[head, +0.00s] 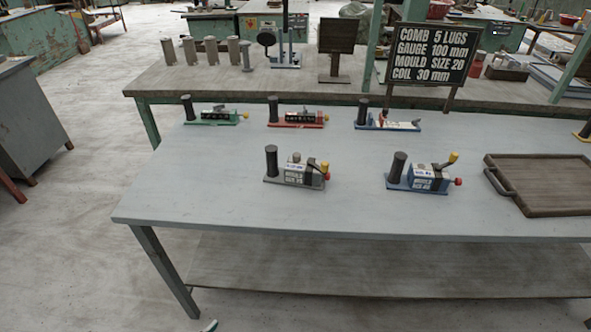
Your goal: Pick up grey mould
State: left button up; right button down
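The grey mould (300,173) stands on the near table, left of centre in its front row. It has a grey base and body with a white label, an upright black cylinder at its left end, and yellow and red knobs at its right end. The small print on its label is hard to read. A similar blue mould (421,179) stands to its right, with a gap between them. Neither of my grippers can be made out in the head view, and nothing touches the grey mould.
Behind stand a green-based tool (213,117), a red-based tool (297,118) and a blue-based tool (388,122). A brown wooden tray (540,208) lies at the right. A black sign (432,53) stands behind. The table's (210,190) left and front parts are clear.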

aim_at(297, 172)
jog(key=i+l+u, duration=0.15)
jog(key=l, duration=0.25)
jog(key=i+l+u, duration=0.2)
jog(key=l, duration=0.15)
jog(key=l+u, duration=0.15)
jog(key=l, duration=0.25)
jog(key=i+j+z, duration=0.2)
jog(key=j, duration=0.3)
jog(key=k, duration=0.1)
